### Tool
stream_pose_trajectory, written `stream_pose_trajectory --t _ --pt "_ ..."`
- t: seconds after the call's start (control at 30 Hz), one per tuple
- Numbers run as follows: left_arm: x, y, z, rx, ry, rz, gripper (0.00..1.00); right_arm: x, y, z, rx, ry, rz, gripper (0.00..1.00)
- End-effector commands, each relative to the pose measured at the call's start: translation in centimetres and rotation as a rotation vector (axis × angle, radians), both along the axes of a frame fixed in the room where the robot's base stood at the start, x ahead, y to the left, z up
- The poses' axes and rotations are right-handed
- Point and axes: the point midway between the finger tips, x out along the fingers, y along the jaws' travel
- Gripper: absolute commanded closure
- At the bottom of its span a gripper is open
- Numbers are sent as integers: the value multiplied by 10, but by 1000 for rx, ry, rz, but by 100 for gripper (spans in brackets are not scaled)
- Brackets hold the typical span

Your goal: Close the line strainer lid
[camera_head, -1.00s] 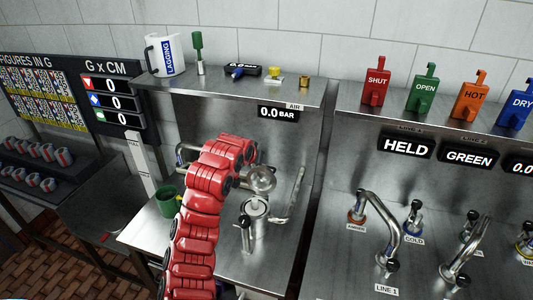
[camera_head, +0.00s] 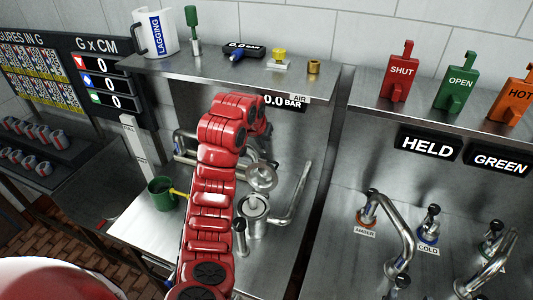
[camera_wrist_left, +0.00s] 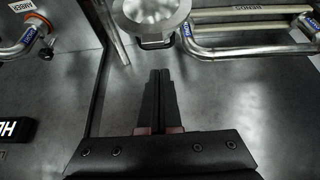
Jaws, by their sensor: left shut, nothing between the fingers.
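The line strainer has a round steel body (camera_head: 254,210) on the steel bench. Its round lid (camera_head: 262,177) stands raised and tilted open behind the body's mouth. In the left wrist view a round steel disc that looks like the lid (camera_wrist_left: 152,14) is at the top, with a small handle on its near edge. My left gripper (camera_wrist_left: 160,72) is shut and empty, its fingertips pointing toward that handle with a visible gap. In the head view my red left arm hides the fingertips. My right gripper is not in view.
A bent pipe (camera_head: 297,200) rises right of the strainer, and more pipes (camera_head: 185,150) run behind my arm. A green mug (camera_head: 161,194) stands on the left of the bench. A shelf (camera_head: 235,72) overhangs the back. The bench front left is clear.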

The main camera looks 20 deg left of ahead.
Motion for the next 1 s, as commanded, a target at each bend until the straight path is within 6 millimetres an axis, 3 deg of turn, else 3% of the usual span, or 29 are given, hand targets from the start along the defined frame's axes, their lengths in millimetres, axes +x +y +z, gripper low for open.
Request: stream_pose_trajectory --t 0.07,0.43,1.0 --pt "4 0 -10 -2 -1 1 100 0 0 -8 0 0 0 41" --pt "26 -1 -48 0 2 1 100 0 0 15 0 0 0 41" --pt "31 -1 -53 0 -14 0 100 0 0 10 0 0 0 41"
